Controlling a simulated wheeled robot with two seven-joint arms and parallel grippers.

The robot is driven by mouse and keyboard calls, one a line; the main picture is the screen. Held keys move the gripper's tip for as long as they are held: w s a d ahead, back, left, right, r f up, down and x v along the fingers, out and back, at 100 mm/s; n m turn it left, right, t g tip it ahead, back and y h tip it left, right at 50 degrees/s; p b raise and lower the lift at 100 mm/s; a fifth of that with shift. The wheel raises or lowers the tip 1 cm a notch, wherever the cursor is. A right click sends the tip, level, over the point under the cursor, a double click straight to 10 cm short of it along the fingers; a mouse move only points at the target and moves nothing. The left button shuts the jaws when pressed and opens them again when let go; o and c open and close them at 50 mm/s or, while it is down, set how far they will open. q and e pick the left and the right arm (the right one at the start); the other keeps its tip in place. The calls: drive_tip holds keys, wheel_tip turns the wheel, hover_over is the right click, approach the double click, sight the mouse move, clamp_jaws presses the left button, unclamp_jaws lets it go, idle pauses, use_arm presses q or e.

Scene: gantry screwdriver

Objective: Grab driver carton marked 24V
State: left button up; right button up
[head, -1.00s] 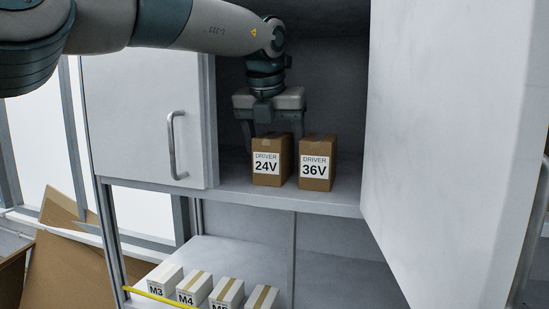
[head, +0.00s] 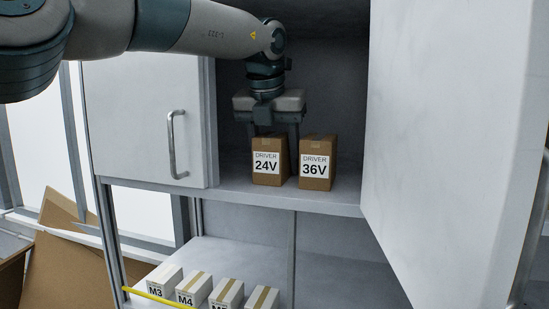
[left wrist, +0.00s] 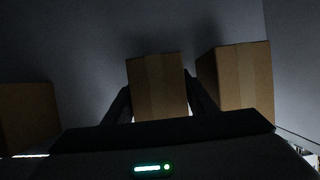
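The brown driver carton marked 24V (head: 266,166) stands upright on the cabinet's upper shelf. My left gripper (head: 274,134) reaches down over it from above, its fingers on either side of the carton. In the left wrist view the carton (left wrist: 157,86) sits between the two fingers (left wrist: 158,100), which lie against its sides, so the gripper looks shut on it. The lower finger parts are hidden by the carton in the head view. The carton rests on the shelf. My right gripper is not in view.
A carton marked 36V (head: 317,164) stands close on the right. Another brown carton (left wrist: 28,118) shows at the left in the left wrist view. A closed door (head: 135,115) flanks the left, an open door (head: 450,140) the right. Small white boxes (head: 193,287) stand below.

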sight(266, 157)
use_arm(q)
drive_tip(key=c, duration=0.8)
drive_tip(key=shift+r, duration=0.1)
drive_tip(key=shift+r+p, duration=0.35)
drive_tip(key=shift+p, duration=0.1)
drive_tip(key=shift+b, duration=0.45)
drive_tip(key=shift+r+b, duration=0.35)
drive_tip(key=shift+r, duration=0.1)
drive_tip(key=s+b, duration=0.1)
drive_tip(key=s, duration=0.1)
drive_tip(key=s+a+b, duration=0.1)
drive_tip(key=s+b, duration=0.1)
drive_tip(key=s+a+b, duration=0.1)
drive_tip(key=s+b, duration=0.1)
drive_tip(key=shift+f, duration=0.3)
drive_tip(key=shift+s+a+r+b, duration=0.15)
drive_tip(key=shift+s+a+b, duration=0.45)
drive_tip(key=shift+s+b, duration=0.9)
drive_tip(key=shift+s+a+r+b, duration=0.1)
drive_tip(key=shift+s+a+b, duration=0.6)
drive_tip(key=shift+s, duration=1.55)
drive_tip(key=shift+s+a+r+b, duration=0.15)
drive_tip(key=shift+s+a+b, duration=0.35)
drive_tip(key=shift+s+b, duration=1.05)
drive_tip(key=shift+s+p, duration=0.25)
drive_tip(key=shift+p, duration=0.05)
